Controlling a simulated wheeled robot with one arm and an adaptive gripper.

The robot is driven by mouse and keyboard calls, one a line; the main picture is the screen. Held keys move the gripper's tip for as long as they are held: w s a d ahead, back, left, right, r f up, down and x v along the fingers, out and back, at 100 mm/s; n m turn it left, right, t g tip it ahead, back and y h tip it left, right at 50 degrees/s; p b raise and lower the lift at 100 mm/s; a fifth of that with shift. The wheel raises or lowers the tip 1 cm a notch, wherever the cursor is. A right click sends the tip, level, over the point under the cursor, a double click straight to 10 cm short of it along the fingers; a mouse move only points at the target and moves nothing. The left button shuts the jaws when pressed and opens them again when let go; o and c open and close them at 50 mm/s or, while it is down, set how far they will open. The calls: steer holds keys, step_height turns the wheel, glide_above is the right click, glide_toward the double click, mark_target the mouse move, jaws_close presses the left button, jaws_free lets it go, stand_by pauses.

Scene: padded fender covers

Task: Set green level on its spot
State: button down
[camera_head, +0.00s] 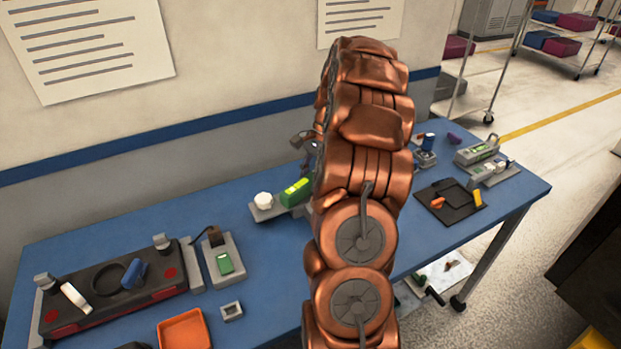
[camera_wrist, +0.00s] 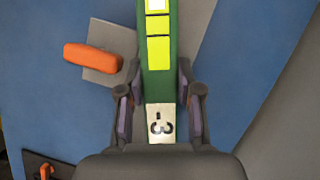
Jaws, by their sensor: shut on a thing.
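The green level (camera_wrist: 158,85) is a long green bar with yellow vial windows and a pale end label with dark marks. It runs up out of the top of the wrist view. My gripper (camera_wrist: 158,92) is shut on it, a dark finger against each long side. In the head view, a green bar with a bright yellow-green window (camera_head: 297,190) sticks out to the left of my copper arm, by a grey fixture (camera_head: 264,212) with a white knob. It looks like the same level.
In the wrist view, an orange block (camera_wrist: 92,57) lies over a grey plate (camera_wrist: 103,72), left of the level. On the blue table (camera_head: 110,220) are a black-and-red case (camera_head: 75,318), an orange tray (camera_head: 186,331), a grey holder with a green piece (camera_head: 218,250) and a dark mat (camera_head: 458,210).

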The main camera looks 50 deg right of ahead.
steer(key=shift+f, duration=0.7)
stand_by(0.5)
steer(key=c, duration=0.7)
jaws_free()
steer(key=shift+r, duration=0.1)
steer(key=shift+v, duration=5.9)
steer(key=shift+d, duration=0.1)
